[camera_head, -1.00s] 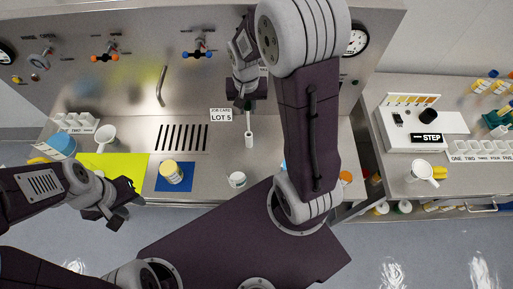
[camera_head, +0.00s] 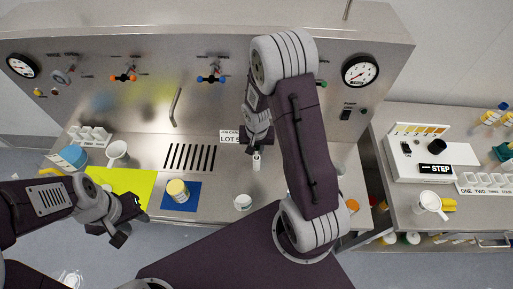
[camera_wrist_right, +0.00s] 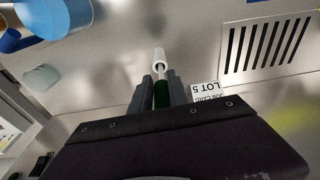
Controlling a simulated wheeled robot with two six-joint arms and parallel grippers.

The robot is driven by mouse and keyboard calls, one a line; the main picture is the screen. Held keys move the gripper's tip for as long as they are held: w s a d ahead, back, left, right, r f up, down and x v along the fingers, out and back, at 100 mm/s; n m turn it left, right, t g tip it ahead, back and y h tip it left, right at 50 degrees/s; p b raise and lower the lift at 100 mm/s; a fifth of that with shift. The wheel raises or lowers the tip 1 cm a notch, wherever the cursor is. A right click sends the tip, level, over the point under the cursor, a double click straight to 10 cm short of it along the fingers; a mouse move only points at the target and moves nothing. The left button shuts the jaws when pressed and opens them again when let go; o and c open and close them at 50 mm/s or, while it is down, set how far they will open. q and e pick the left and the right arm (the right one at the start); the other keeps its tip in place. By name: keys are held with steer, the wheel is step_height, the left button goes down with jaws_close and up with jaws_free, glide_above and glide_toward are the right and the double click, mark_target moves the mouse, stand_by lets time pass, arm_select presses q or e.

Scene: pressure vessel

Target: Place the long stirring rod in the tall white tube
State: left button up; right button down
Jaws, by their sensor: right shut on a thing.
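My right gripper (camera_wrist_right: 160,94) is shut on the dark green handle of the stirring rod (camera_wrist_right: 162,96), seen in the right wrist view. The rod's pale shaft runs from the fingers toward the tall white tube (camera_wrist_right: 159,57) and overlaps its mouth; how deep it reaches cannot be told. In the head view the white tube (camera_head: 257,163) stands on the steel bench just below my right gripper (camera_head: 258,143), which mostly hides the rod. My left gripper (camera_head: 128,225) is empty, with its fingers apart, in front of the bench's left edge.
A white cup (camera_head: 243,202) stands near the front edge. A yellow-lidded jar (camera_head: 177,191) is on a blue mat (camera_head: 204,196), beside a yellow mat (camera_head: 140,181). A white mug (camera_head: 117,151) stands behind. A job card (camera_head: 230,136) is near the tube.

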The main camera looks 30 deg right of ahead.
steer(key=shift+f, duration=0.15)
steer(key=c, duration=1.2)
jaws_free()
steer(key=shift+s, duration=0.1)
steer(key=shift+c, duration=0.2)
step_height(320, 180, up, 12)
steer(key=s, duration=0.2)
steer(key=s+a+f+n, duration=0.2)
steer(key=s+a+n, duration=0.45)
steer(key=s, duration=0.25)
step_height(320, 180, down, 14)
steer(key=b, duration=1.4)
steer(key=shift+r+m+y, duration=0.25)
steer(key=shift+m+y, duration=0.15)
steer(key=shift+m, duration=0.05)
